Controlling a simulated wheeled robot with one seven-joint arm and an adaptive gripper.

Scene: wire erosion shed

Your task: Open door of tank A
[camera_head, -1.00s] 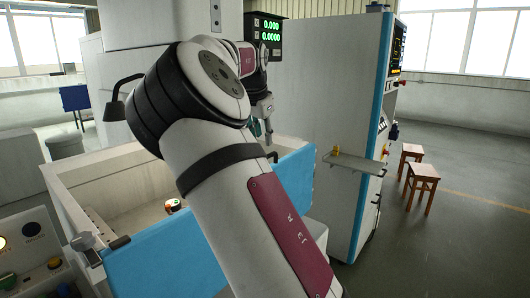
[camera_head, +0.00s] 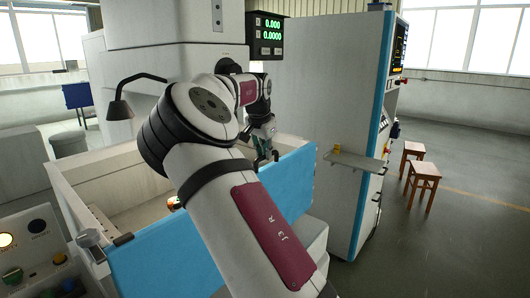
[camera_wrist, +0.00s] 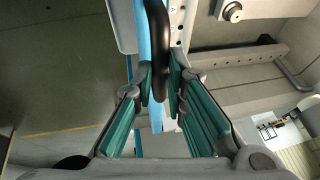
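The tank door is a flat blue panel (camera_head: 178,262) across the front of the pale tank (camera_head: 72,200). It stands upright and looks closed. My gripper (camera_head: 263,152) is at the door's top edge, right of its middle, partly behind my arm in the head view. In the wrist view a dark curved handle (camera_wrist: 158,35) stands beside the blue door edge (camera_wrist: 143,30). The green-padded fingers of my gripper (camera_wrist: 161,88) are drawn in close on both sides of the handle's end and appear to pinch it. My arm hides part of the door.
A control panel (camera_head: 35,245) is at the lower left. A tall blue-edged cabinet (camera_head: 370,140) with a small side shelf (camera_head: 357,161) stands right of the tank. Two wooden stools (camera_head: 421,180) stand farther right. The floor at right is open.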

